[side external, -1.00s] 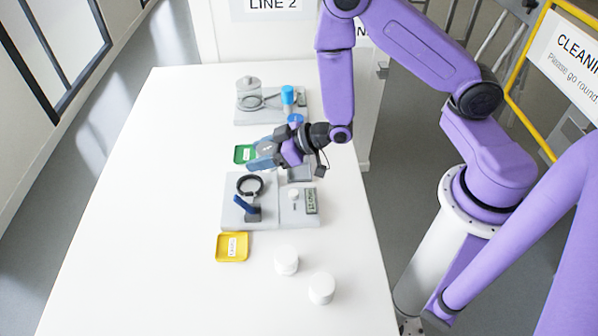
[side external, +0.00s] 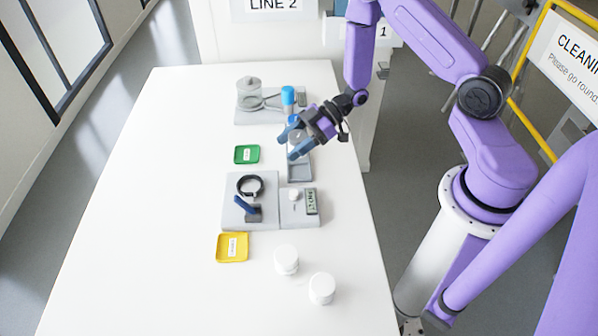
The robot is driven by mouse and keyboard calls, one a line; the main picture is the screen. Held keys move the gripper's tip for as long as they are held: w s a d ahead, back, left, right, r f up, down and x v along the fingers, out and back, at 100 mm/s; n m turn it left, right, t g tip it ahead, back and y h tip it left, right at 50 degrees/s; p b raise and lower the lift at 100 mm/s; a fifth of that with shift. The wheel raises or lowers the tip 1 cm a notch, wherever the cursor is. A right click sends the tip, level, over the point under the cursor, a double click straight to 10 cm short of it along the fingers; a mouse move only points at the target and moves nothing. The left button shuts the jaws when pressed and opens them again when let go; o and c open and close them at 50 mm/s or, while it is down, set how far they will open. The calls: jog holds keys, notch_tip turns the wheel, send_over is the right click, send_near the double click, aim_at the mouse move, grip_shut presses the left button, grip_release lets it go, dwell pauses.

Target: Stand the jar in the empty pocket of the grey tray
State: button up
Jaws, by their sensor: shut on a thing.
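The grey tray (side external: 310,171) lies on the table behind the scale. Its near pocket (side external: 299,170) is empty. My gripper (side external: 292,145) is over the middle of the tray, its blue fingers pointing left and down. It is shut on the jar (side external: 297,137), which shows only as a small pale patch between the fingers. The rest of the jar is hidden, and I cannot tell whether it touches the tray. A blue thing (side external: 293,118) shows at the tray's far end, partly behind my gripper.
A grey stand with a black ring (side external: 250,185) and a scale (side external: 311,203) are in front of the tray. A green dish (side external: 246,154), a yellow dish (side external: 232,247) and two white jars (side external: 286,260) are nearby. A blue-capped container (side external: 288,96) stands behind. The table's left side is clear.

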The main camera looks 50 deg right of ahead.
aim_at(294, 175)
jog(key=shift+s+d+f, duration=0.1)
jog(key=shift+f, duration=3.9)
jog(key=shift+f, duration=0.1)
jog(key=o, duration=0.8)
